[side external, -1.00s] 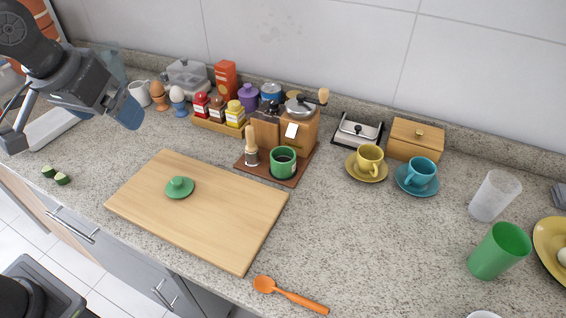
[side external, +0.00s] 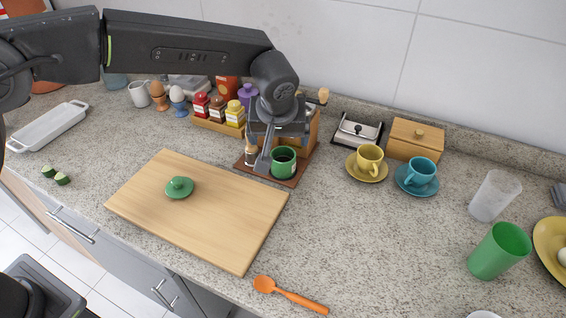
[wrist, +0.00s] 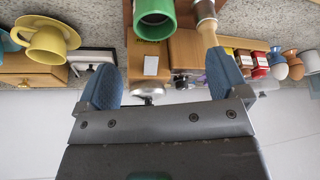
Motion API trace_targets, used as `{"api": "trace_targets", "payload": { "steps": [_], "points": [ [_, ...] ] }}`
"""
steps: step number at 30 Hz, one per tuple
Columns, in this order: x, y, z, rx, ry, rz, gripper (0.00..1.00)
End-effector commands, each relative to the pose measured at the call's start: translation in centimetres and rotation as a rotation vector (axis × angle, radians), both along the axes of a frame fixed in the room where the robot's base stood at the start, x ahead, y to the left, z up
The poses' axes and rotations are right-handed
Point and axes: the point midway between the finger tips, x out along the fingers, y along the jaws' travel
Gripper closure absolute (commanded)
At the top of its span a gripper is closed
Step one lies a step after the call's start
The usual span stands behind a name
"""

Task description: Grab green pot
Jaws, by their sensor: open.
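The pot also shows at the top of the wrist view (wrist: 155,22). A green lid (side external: 179,187) with a knob lies on the cutting board. My gripper (side external: 274,152) is just above and behind the pot in the side view. In the wrist view, its two blue fingers (wrist: 162,82) are apart with nothing held, and the pot lies beyond their tips.
The grinder (side external: 313,131) and a wooden-handled brush (side external: 250,154) crowd the pot. Spice jars (side external: 217,108) stand to the left. Yellow (side external: 369,158) and blue (side external: 421,172) cups stand to the right. The counter in front of the cups is clear.

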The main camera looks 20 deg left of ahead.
Motion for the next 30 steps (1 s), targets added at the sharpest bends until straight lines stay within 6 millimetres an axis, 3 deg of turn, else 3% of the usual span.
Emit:
{"api": "trace_targets", "payload": {
  "steps": [3,9,17,24,30],
  "points": [
    [0.8,0.4,-2.5,0.002,0.005,0.001,0.07],
    [2.0,0.9,-5.3,0.001,0.003,0.0,0.07],
    [2.7,1.0,-7.1,0.002,0.003,-0.001,0.07],
    [4.2,1.0,-10.2,0.002,0.004,-0.001,0.07],
    [4.5,1.1,-11.0,0.0,0.001,-0.001,0.07]
  ]
}}
